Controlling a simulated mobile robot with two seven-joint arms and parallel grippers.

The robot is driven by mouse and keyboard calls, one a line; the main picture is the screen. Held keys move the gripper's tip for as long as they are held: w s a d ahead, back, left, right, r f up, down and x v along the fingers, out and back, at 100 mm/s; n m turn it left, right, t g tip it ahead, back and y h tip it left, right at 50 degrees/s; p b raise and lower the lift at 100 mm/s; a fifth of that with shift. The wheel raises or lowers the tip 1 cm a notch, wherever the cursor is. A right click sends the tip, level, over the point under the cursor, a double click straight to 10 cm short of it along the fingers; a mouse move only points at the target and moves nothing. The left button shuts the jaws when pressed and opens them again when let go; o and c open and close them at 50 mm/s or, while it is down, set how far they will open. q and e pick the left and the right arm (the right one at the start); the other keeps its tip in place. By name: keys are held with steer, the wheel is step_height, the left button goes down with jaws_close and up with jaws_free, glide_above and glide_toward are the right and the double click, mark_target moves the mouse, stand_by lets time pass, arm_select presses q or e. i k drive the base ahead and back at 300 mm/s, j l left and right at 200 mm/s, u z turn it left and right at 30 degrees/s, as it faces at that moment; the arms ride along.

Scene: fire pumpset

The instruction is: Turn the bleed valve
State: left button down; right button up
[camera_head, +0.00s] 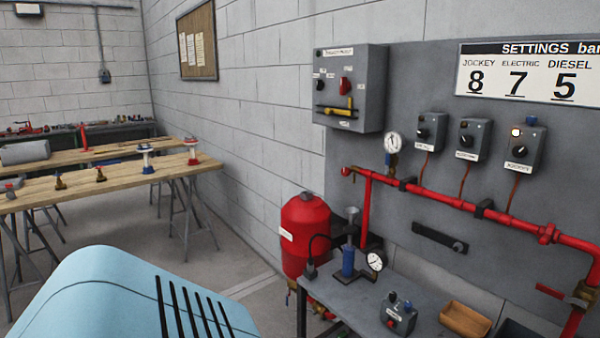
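Red pipework (470,208) runs along the grey panel on the right wall. A brass valve (582,294) with a red lever handle (550,291) sits on the pipe's downward leg at the right edge. The lever points left, roughly level. A small fitting (347,171) is at the pipe's left end. I cannot tell which of these is the bleed valve, as no label for it is readable. A pressure gauge (393,142) stands above the pipe. Neither of my grippers is in view.
A grey bench (350,295) below the panel holds a blue hand pump (348,260), a small switch box (398,316) and a wooden tray (465,319). A red tank (305,235) stands beside it. A light blue slotted housing (110,290) fills the lower left.

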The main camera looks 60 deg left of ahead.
mark_target(345, 171)
steer(key=u, duration=1.65)
